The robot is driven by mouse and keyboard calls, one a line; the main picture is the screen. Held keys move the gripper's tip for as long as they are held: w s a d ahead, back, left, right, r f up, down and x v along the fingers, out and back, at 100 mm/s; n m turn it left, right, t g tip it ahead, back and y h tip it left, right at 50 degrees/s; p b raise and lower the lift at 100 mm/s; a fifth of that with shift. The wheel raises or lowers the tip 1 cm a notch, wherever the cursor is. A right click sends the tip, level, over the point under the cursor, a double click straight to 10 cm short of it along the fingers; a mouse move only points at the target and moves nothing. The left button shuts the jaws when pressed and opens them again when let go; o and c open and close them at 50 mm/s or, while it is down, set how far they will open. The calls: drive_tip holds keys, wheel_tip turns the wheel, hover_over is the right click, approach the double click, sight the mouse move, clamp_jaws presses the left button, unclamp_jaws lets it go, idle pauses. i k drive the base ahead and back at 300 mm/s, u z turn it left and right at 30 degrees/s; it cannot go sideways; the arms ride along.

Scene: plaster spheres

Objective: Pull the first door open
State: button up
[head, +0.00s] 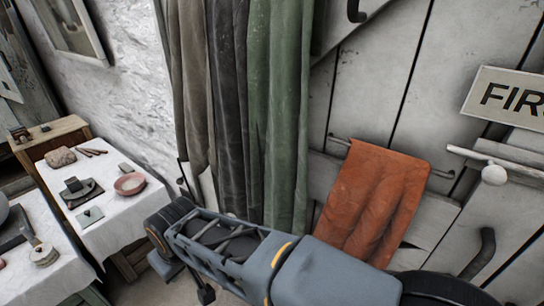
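The door (395,90) of pale, worn planks fills the right side of the head view. A sign (510,95) on it is cut off by the right edge and reads "FIRS". A metal bar with a round pale knob (494,175) sits below the sign. My grey arm crosses the bottom of the view, from the lower right toward the left. I cannot make out my gripper's fingers.
An orange cloth (370,200) hangs from a rail on the planks. Dark and green curtains (280,120) hang left of it. Another covered table (50,275) is nearer.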

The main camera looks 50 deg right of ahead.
sight(300, 118)
drive_tip(key=k, duration=0.5)
drive_tip(key=u, duration=0.9)
drive_tip(key=i, duration=0.5)
drive_tip(key=z, duration=3.75)
drive_tip(key=k, duration=0.6)
drive_tip(key=u, duration=0.1)
